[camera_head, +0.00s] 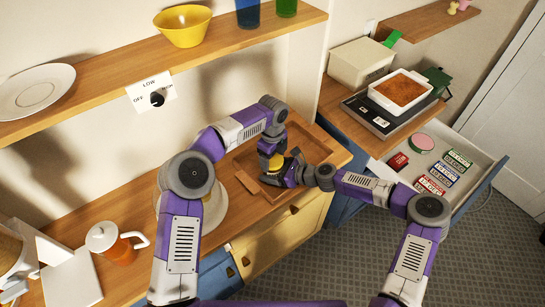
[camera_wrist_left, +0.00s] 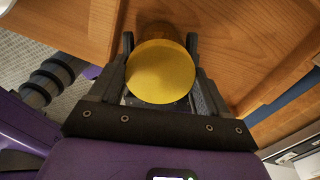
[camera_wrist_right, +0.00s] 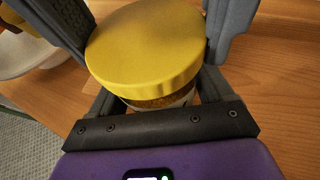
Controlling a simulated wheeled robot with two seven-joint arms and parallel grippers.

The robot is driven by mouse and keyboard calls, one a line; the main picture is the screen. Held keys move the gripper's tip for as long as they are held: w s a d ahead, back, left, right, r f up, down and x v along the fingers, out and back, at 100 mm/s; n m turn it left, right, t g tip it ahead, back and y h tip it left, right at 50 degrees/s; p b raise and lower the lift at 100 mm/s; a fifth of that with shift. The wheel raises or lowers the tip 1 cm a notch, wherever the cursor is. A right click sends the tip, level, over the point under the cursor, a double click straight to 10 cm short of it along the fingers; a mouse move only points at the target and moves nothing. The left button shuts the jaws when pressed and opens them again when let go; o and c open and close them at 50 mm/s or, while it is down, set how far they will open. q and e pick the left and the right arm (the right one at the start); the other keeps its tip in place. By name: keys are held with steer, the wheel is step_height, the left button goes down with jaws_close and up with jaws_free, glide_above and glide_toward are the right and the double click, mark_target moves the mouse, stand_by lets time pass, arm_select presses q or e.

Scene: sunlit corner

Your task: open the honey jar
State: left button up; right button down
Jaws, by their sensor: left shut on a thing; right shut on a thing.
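The honey jar (camera_head: 275,163) stands in the wooden tray on the counter, mostly hidden by my grippers. Its round yellow lid (camera_wrist_left: 160,72) shows from above in the left wrist view, between the fingers. In the right wrist view the yellow lid (camera_wrist_right: 146,50) sits on the jar, with a strip of the jar's body (camera_wrist_right: 162,99) visible below it. My left gripper (camera_head: 270,152) comes from above and is shut on the lid. My right gripper (camera_head: 291,172) comes from the right and is shut on the jar's body. The exact finger contacts are partly hidden.
An orange lidded pitcher (camera_head: 122,248) stands at the left of the counter. A shelf (camera_head: 230,45) with a yellow bowl (camera_head: 183,25) hangs above.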

arm_select(q)
steer(key=n, duration=0.4)
steer(key=shift+r, duration=0.1)
steer(key=n, duration=0.6)
steer(key=o, duration=1.1)
steer(key=shift+d, duration=0.1)
steer(key=shift+s, duration=0.15)
steer(key=shift+d, duration=0.1)
